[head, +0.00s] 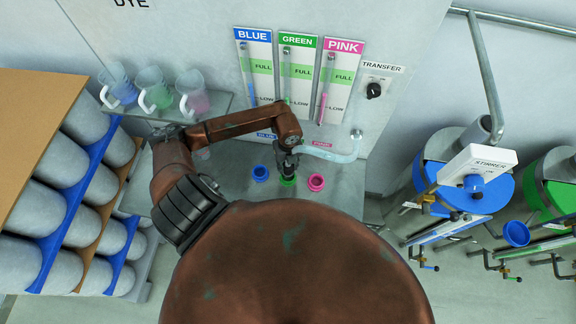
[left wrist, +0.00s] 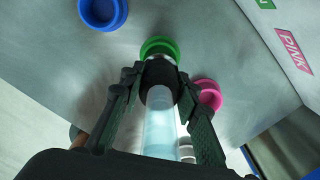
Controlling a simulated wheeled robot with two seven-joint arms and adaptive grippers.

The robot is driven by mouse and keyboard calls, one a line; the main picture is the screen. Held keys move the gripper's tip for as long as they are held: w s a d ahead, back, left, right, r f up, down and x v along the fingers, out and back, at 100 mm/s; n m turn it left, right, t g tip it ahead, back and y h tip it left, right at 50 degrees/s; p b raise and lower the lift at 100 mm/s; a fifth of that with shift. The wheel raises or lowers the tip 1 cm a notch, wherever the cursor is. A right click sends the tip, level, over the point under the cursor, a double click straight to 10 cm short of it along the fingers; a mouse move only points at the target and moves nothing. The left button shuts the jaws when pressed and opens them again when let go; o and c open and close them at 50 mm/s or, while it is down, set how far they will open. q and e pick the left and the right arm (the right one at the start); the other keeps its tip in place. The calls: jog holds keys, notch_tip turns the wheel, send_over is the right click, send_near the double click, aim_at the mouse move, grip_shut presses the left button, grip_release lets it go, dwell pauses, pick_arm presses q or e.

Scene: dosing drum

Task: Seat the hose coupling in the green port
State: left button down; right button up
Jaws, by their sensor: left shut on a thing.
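My left gripper (head: 288,165) is shut on the hose coupling (left wrist: 160,95), a dark collar on a pale clear hose (left wrist: 162,130). It holds the coupling right at the green port (head: 288,181), which also shows just beyond the coupling in the left wrist view (left wrist: 159,46). I cannot tell whether the coupling is inside the green ring or just over it. The blue port (head: 260,172) is to the left and the pink port (head: 316,182) to the right, both empty. The hose runs right to a wall fitting (head: 356,133). My right gripper is not in view.
A wall panel carries blue, green and pink level gauges (head: 299,70) and a TRANSFER knob (head: 373,90). Jugs stand on a glass shelf (head: 218,103) at left. A rack of grey drums (head: 62,160) is far left; a blue-lidded drum (head: 480,190) with a stirrer is right.

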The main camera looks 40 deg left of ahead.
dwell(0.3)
pick_arm(q)
jog(key=shift+f, duration=0.1)
jog(key=shift+f+b, duration=0.45)
dwell(0.4)
jog(key=shift+f, duration=0.2)
jog(key=shift+f+b, duration=0.7)
jog(key=shift+f, duration=0.2)
